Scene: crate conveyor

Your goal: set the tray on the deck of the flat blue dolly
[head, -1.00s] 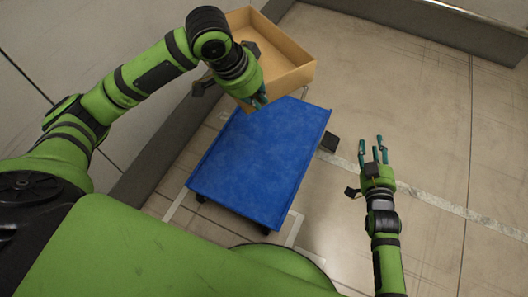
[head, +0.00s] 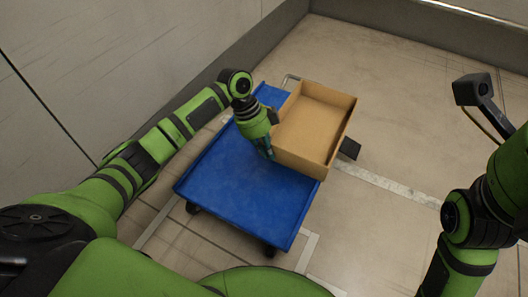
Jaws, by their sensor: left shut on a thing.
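The tray (head: 342,138) is a tan, open-topped box and looks empty inside. It is over the far right part of the flat blue dolly (head: 235,190), with its right side reaching past the dolly's right edge. I cannot tell whether its underside touches the deck. My left gripper (head: 268,150) is shut on the tray's near left wall. The near and left parts of the blue deck are bare. My right arm is at the right edge of the view, and its gripper is out of the picture.
A grey wall with a dark base (head: 235,52) runs behind and left of the dolly. White tape lines (head: 385,184) mark the tiled floor. A small dark block (head: 350,148) shows just right of the tray. The floor at the right is mostly clear.

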